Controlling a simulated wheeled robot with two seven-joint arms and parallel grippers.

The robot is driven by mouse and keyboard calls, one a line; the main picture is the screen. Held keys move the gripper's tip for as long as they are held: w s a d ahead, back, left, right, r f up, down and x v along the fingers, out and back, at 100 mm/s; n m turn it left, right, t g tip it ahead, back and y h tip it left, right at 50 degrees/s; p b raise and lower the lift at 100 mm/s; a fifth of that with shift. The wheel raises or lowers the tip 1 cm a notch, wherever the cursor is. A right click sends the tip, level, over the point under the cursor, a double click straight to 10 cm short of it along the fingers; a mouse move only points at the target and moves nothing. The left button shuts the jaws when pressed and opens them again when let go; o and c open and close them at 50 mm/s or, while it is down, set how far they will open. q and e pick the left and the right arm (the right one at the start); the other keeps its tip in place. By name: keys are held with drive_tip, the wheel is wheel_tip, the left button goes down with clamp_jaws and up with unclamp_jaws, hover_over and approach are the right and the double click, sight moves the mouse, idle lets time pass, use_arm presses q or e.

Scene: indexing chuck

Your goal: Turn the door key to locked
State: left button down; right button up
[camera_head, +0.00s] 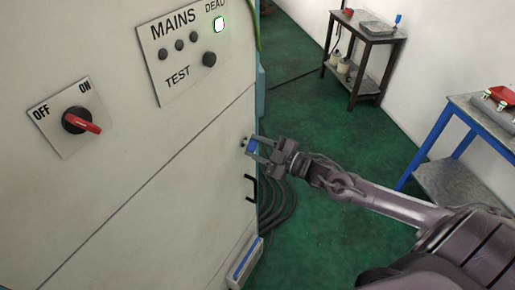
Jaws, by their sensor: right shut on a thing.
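The door key (251,146) is a small blue-headed piece at the right edge of the pale cabinet door (190,190), just above a black handle (251,188). My right gripper (257,149) reaches in from the right and is shut on the key, its fingers on either side of the blue head. The fingers partly hide the key and its lock, and I cannot read the lock's markings or the key's exact angle. My left gripper is not in view.
A red rotary switch (82,121) marked OFF and ON sits on the cabinet's left. Cables (284,205) lie beside the cabinet. Two side tables (368,30) (484,122) stand right; green floor between is clear.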

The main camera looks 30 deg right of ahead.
drive_tip(key=n+b, duration=0.3)
drive_tip(key=n, duration=0.6)
drive_tip(key=shift+n, duration=0.3)
idle(0.5)
drive_tip(key=o, duration=1)
drive_tip(key=shift+s, duration=0.1)
drive_tip(key=shift+p+v, duration=0.35)
drive_tip(key=shift+v, duration=3.5)
drive_tip(key=shift+d+f, duration=0.1)
